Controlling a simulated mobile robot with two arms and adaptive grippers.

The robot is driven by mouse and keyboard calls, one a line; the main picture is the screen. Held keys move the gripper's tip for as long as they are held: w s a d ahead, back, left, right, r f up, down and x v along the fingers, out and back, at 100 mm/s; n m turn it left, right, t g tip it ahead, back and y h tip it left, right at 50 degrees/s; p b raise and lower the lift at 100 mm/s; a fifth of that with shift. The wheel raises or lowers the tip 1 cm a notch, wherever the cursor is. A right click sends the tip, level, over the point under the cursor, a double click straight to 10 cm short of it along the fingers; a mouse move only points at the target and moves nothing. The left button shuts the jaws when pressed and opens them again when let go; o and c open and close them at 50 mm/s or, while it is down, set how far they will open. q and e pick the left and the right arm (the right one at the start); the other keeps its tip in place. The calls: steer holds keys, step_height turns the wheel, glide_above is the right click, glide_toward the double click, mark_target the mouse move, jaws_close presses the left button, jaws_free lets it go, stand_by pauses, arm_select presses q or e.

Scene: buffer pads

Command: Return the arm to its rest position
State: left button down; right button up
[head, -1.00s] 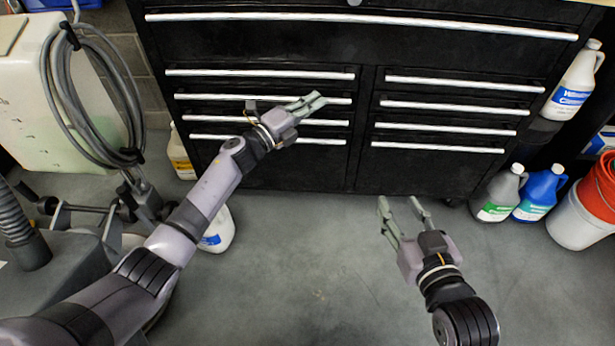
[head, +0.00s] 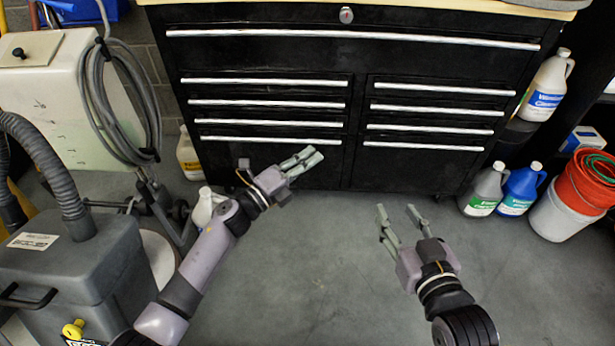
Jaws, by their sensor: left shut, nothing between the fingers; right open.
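My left gripper (head: 308,160) is shut and empty, in front of the lower left drawers of the black tool chest (head: 345,150). Its arm (head: 208,250) comes in from the lower left, stretched out over the floor. My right gripper (head: 396,212) is open and empty, over the bare floor at the right, with its fingers pointing toward the chest. Neither gripper holds anything. I cannot tell how far the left fingertips are from the chest front.
At the right stand a white jug (head: 546,85), a grey jug (head: 483,192), a blue jug (head: 521,190) and a white bucket (head: 557,215) with a red one. A grey machine (head: 75,265) with a hose stands at the left. The floor (head: 310,270) between my arms is clear.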

arm_select(q)
steer(key=shift+s+f, duration=0.2)
steer(key=shift+s, duration=0.75)
steer(key=shift+s+f, duration=0.15)
steer(key=shift+s, duration=0.75)
arm_select(e)
steer(key=shift+s+r, duration=0.15)
steer(key=shift+r, duration=0.1)
